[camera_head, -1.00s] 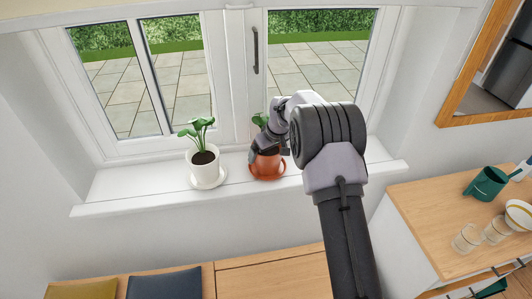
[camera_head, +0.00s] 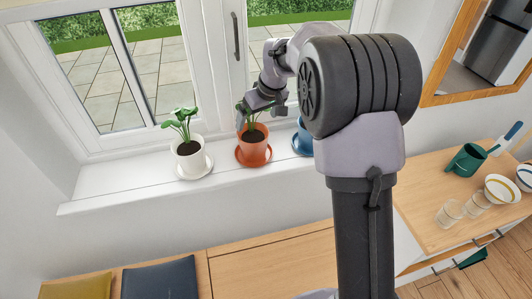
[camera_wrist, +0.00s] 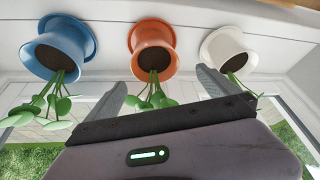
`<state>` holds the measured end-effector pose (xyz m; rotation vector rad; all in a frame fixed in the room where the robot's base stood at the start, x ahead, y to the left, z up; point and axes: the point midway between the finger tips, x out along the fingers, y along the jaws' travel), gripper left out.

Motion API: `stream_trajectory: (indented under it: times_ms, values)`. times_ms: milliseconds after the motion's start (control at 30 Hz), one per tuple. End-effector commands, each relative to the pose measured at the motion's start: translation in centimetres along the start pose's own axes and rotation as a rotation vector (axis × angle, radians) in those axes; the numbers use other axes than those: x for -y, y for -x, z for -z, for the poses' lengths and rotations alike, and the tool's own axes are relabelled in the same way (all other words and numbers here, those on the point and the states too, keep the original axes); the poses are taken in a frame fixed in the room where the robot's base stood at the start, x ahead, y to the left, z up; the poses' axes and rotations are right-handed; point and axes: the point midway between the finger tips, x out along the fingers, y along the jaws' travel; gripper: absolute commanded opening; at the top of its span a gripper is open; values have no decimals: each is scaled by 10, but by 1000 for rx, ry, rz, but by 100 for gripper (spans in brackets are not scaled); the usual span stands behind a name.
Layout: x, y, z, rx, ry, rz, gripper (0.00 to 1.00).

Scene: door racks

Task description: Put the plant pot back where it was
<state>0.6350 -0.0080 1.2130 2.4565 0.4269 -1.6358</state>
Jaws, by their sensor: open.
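An orange plant pot (camera_head: 254,150) with a green plant stands upright on an orange saucer (camera_head: 254,160), in the middle of the windowsill. It also shows in the wrist view (camera_wrist: 154,48). A white pot (camera_head: 190,158) with a plant stands to its left, on a white saucer. A blue pot (camera_head: 303,138) stands to its right, partly hidden by my arm in the head view; the wrist view shows it whole (camera_wrist: 58,45). My gripper (camera_head: 252,112) is open, around the orange pot's leaves and above its rim; its fingers (camera_wrist: 164,86) look clear of the pot.
The windowsill (camera_head: 120,190) is bare left of the white pot. The closed window with its handle (camera_head: 236,36) stands behind. A wooden counter at right holds a green watering can (camera_head: 468,160), glasses (camera_head: 450,212) and bowls. A wooden bench (camera_head: 275,262) with cushions lies below the sill.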

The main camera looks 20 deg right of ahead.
Motion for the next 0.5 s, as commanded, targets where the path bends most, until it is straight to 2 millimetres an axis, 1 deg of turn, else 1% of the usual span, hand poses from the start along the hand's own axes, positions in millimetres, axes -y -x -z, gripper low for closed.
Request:
stream_trajectory:
  times_ms: [33,67,100,167,200,233,267,300,333,367,400,500]
  values:
    - [14,38,-6,-20,-42,-5,100]
    - [24,62,-15,-28,-82,-6,100]
    - [39,93,-30,-40,-140,-6,100]
    - [62,134,-59,-57,-227,-5,100]
    - [77,158,-81,-69,-284,-4,100]
    - [88,173,-99,-77,-327,-2,100]
    - [99,187,-118,-86,-369,-1,100]
    - [112,201,-144,-97,-425,2,100]
    - [122,209,-163,-105,-465,5,100]
    - [130,215,-181,-113,-502,8,100]
    - [140,219,-204,-120,-548,13,100]
    - [156,222,-247,-135,-634,21,100]
